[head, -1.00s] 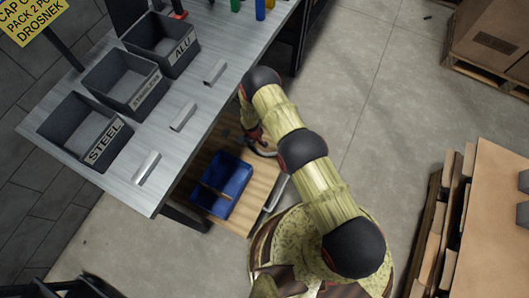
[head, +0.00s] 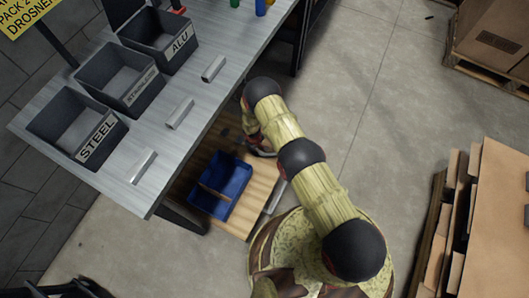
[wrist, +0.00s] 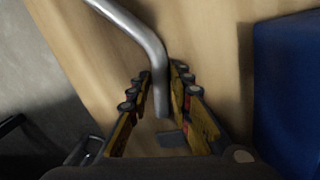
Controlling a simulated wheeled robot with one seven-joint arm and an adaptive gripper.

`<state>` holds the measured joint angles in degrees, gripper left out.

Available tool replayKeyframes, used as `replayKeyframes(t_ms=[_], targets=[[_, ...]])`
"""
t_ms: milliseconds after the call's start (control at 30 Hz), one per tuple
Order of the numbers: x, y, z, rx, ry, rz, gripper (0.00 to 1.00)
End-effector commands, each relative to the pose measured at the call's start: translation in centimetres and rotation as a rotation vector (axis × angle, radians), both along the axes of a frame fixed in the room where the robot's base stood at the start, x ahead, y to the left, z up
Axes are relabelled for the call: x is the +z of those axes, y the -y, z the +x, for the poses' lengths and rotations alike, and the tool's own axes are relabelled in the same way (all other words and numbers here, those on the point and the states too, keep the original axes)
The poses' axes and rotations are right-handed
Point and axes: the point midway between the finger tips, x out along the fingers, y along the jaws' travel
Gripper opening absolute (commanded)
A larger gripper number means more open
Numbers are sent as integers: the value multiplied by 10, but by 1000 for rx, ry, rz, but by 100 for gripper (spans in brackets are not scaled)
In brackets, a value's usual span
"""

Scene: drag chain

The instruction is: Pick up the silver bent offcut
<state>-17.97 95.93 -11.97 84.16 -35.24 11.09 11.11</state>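The silver bent offcut (wrist: 150,42) is a round metal tube with a bend, lying over the light wooden board in the wrist view. One end of it reaches down between the two fingers of my gripper (wrist: 160,82). The fingers stand apart, one on each side of the tube. A gap shows on the left of the tube, and the right finger is closer to it. The other end runs out of the top of the picture. In the head view my gripper (head: 262,147) is low beside the bench and mostly hidden by my arm.
A blue bin (head: 235,190) stands on the wooden lower board (head: 262,185), close on the right in the wrist view (wrist: 290,85). The bench top (head: 190,150) above carries labelled grey bins and several metal bars. Pallets with cardboard stand at the right.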

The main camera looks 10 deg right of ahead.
Motion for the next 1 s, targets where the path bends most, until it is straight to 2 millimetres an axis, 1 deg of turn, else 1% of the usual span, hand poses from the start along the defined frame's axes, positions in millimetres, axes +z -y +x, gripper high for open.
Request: replayKeyframes(t_ms=[33,300,333,767,867,1000], targets=[[0,0,0,0,0,0,16],[0,0,0,0,0,0,1],[0,0,0,0,0,0,0],[2,0,0,0,0,0,0],[7,0,0,1,0,0,0],[23,-1,1,1,2,0,0]])
